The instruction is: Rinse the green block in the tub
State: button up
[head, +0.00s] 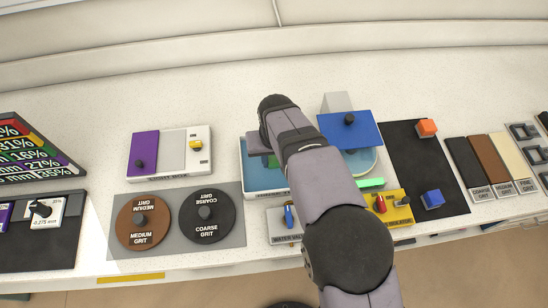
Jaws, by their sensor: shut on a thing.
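The tub (242,170) stands in the middle of the bench. It holds blue water, and my arm hides its right part. My gripper (266,155) is over the tub, shut on the green block (272,161). Only a small dark green part of the block shows beside my arm. I cannot tell whether the block touches the water.
Left of the tub is a white box with a purple panel (144,155). Grit discs labelled medium (143,237) and coarse (207,232) lie in front. On the right are a blue lid (352,133), a yellow control box (397,208), and orange (427,128) and blue (432,199) blocks on a black mat.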

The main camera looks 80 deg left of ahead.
aim_at(274, 159)
jog(key=shift+r+p, duration=2.6)
jog(key=shift+r, duration=1.15)
